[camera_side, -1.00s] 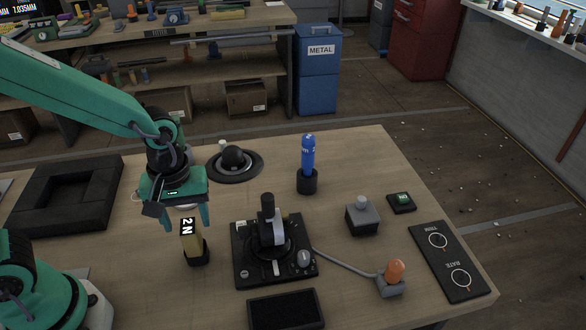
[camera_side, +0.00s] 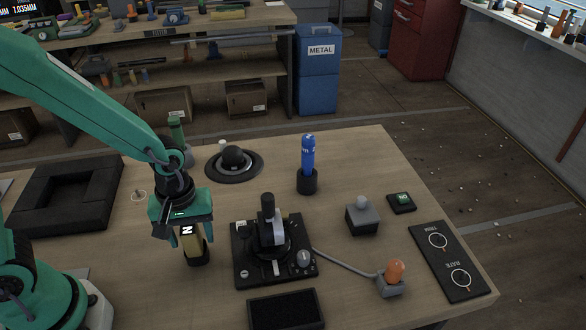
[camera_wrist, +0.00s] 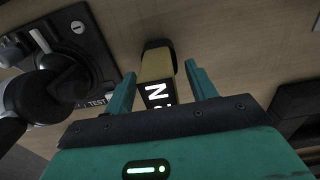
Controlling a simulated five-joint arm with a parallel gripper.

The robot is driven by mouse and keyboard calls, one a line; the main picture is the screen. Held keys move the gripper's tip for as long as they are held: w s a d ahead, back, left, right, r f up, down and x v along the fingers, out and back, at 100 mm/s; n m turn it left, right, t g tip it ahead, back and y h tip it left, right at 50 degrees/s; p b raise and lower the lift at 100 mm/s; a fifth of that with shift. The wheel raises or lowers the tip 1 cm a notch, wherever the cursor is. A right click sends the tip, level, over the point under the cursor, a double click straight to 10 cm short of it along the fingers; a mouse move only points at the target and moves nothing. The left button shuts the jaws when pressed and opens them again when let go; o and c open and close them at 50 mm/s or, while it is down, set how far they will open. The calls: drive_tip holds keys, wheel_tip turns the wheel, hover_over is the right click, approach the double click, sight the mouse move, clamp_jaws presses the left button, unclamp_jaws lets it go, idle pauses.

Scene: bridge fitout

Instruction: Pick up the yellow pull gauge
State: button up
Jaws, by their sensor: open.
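The yellow pull gauge (camera_side: 194,250) stands upright on the table with its lower end in a black base, and my gripper hides its top in the side view. In the wrist view the gauge (camera_wrist: 157,68) shows a black label with a white N. My gripper (camera_wrist: 160,72) is open, with one teal finger on each side of the gauge and a gap visible at both sides. In the side view my gripper (camera_side: 184,236) is above and around the upper part of the gauge.
A black joystick panel (camera_side: 243,270) stands just right of the gauge. A blue gauge (camera_side: 308,157) stands in a black holder farther back. A black square frame (camera_side: 38,225) lies at left, and a black tray (camera_side: 286,309) at the front. Bare table lies behind the gauge.

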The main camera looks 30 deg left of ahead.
sight(188, 227)
idle(0.4)
clamp_jaws()
drive_tip(key=shift+r, duration=0.2)
drive_tip(key=shift+r, duration=0.8)
wheel_tip(188, 227, up, 2)
drive_tip(key=shift+d+r, duration=0.15)
drive_tip(key=shift+r, duration=0.1)
drive_tip(key=s+d+r, duration=0.6)
drive_tip(key=s+d, duration=0.1)
drive_tip(key=s, duration=0.1)
drive_tip(key=shift+s+d+r, duration=0.25)
drive_tip(key=shift+s+r, duration=0.05)
drive_tip(key=shift+s, duration=0.05)
